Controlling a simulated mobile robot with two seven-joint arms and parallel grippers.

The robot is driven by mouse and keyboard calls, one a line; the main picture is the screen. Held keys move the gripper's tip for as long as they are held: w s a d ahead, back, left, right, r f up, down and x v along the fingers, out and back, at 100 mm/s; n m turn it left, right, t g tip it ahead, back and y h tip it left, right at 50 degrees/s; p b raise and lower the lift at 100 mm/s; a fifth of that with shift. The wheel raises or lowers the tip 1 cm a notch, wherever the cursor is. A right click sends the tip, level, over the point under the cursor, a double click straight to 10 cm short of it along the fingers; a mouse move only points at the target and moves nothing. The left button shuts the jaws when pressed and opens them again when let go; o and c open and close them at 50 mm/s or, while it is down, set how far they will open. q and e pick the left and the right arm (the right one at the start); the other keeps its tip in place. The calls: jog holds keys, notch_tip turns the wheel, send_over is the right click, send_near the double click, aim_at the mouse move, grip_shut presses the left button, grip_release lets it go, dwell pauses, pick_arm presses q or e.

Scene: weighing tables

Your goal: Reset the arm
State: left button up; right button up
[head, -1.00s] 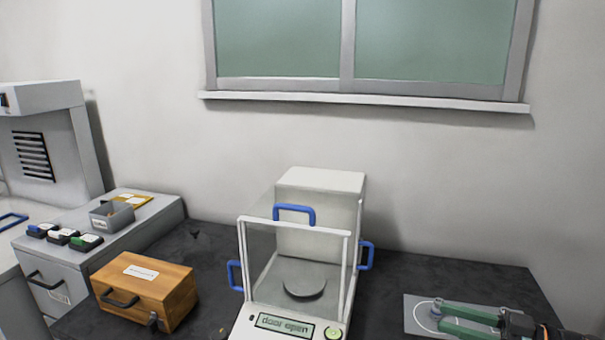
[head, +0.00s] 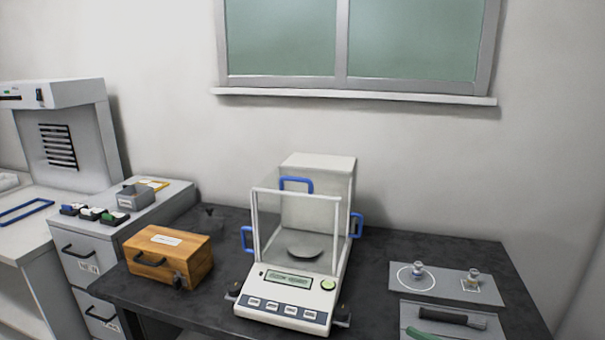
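No arm of mine clearly shows in the head view now. A green piece (head: 425,336) is cut off by the bottom edge at the lower right; it seems to lie on the front grey tray, but I cannot tell what it is. A small metal weight (head: 418,270) stands on the circle mark of the grey plate (head: 445,287). A second small weight (head: 473,276) stands on the plate's square mark. The balance (head: 284,307) stands mid-table with its round pan (head: 304,253) empty inside the clear shield.
A wooden box (head: 168,257) stands left of the balance. A dark-handled tool (head: 450,317) lies on the front grey tray (head: 410,312). A grey drawer cabinet (head: 90,249) carries small coloured-top blocks and a grey bin (head: 136,200). Dark table (head: 380,285) is bare between balance and plate.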

jog(key=s+a+f+m+t+h, duration=0.3)
jog(key=s+a+f+m+h, duration=0.15)
jog(key=f, duration=0.25)
jog(key=s+f+m+g+h+p, duration=0.2)
jog(key=s+f+m+g+h, duration=0.2)
jog(key=s+f+h, duration=0.4)
jog(key=s+f, duration=0.7)
jog(key=s, duration=0.2)
jog(key=shift+s+f, duration=0.25)
jog(key=shift+s, duration=0.15)
jog(key=shift+d+m+h, duration=0.1)
jog(key=shift+m+h, duration=0.15)
